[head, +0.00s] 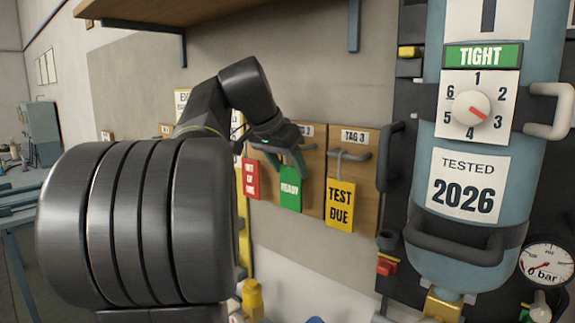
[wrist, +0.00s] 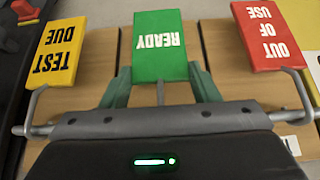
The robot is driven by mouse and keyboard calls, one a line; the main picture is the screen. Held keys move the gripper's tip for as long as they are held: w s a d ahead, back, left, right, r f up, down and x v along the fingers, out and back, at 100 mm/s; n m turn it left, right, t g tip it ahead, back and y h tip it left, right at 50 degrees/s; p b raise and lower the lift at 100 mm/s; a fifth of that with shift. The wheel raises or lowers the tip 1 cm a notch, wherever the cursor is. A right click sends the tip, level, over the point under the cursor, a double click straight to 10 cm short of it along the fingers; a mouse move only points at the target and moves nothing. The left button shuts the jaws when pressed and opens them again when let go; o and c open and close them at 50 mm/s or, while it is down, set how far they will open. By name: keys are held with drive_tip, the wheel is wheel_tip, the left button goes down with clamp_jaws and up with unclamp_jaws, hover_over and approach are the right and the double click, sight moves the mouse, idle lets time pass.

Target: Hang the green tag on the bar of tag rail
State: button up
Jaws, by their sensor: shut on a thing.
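The green READY tag (head: 290,190) is at my gripper (head: 289,158) in front of the tag boards. In the wrist view the green tag (wrist: 160,47) appears upside down, with my gripper's green fingers (wrist: 160,90) on either side of its lower edge and grey stem. My gripper is shut on it. The tag rail's bar (head: 358,155) shows beside the yellow tag; in the wrist view the bar (wrist: 36,131) runs out from behind my gripper on both sides. The upper end of the green tag's stem is hidden, so whether it is over the bar cannot be told.
A yellow TEST DUE tag (head: 340,204) hangs to the right, and a red OUT OF USE tag (head: 250,179) to the left. Both are close to my gripper. A blue cylinder (head: 468,140) with handles stands further right. A wooden shelf (head: 190,10) is above.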

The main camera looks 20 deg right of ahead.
drive_tip(key=o, duration=1.3)
drive_tip(key=shift+r, duration=0.1)
drive_tip(key=v, duration=1.3)
drive_tip(key=shift+s+a+r, duration=0.1)
drive_tip(key=shift+a+r, duration=0.05)
drive_tip(key=shift+r, duration=0.15)
drive_tip(key=shift+f, duration=0.1)
drive_tip(key=x, duration=1.2)
drive_tip(key=shift+w+d+p, duration=0.25)
drive_tip(key=shift+d+p, duration=0.1)
drive_tip(key=shift+p, duration=0.05)
drive_tip(key=shift+f, duration=0.1)
